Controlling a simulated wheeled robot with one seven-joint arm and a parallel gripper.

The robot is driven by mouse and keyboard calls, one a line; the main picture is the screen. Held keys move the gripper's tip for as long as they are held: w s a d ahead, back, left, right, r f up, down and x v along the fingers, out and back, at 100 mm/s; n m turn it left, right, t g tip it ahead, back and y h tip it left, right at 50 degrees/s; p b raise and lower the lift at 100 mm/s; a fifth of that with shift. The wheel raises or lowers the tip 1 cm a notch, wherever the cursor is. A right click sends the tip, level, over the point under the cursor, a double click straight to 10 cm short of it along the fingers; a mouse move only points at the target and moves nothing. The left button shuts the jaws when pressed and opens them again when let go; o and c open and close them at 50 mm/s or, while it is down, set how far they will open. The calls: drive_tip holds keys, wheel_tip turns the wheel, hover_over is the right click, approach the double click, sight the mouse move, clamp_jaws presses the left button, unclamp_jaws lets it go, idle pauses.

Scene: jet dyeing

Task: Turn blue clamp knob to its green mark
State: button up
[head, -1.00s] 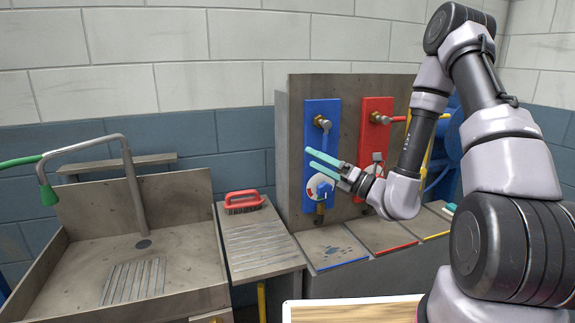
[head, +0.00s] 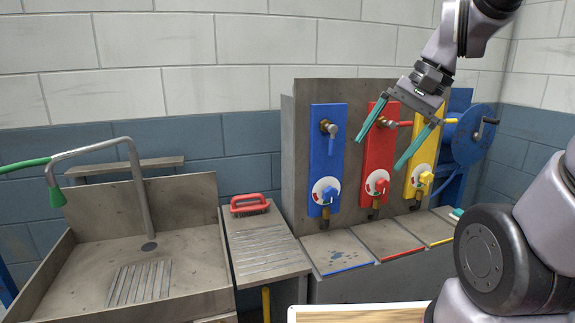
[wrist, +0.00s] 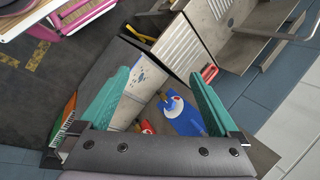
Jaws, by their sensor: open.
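The blue clamp knob (head: 327,193) sits on a round white dial low on the blue panel (head: 324,150). The dial's coloured marks are too small to tell the knob's exact angle against the green one. My gripper (head: 379,154) is open and empty. Its two teal fingers point down and left in front of the red panel, apart from the blue knob and to its upper right. In the wrist view, the blue panel (wrist: 195,122) and the knob (wrist: 172,101) show between the open fingers (wrist: 160,72).
The red panel (head: 378,150) and yellow panel (head: 421,150) stand to the right with similar knobs. A blue hose reel (head: 470,138) is farther right. A red brush (head: 249,204) lies on the drainboard left of the panels. A sink (head: 150,260) is at left.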

drive_tip(key=d+r+n+t+h, duration=0.2)
drive_tip(key=d+r+t+h, duration=0.1)
drive_tip(key=d+r+t, duration=0.2)
wheel_tip(320, 180, up, 2)
drive_tip(key=shift+w+d+r, duration=0.1)
drive_tip(key=shift+w+d, duration=0.1)
drive_tip(key=shift+d, duration=0.5)
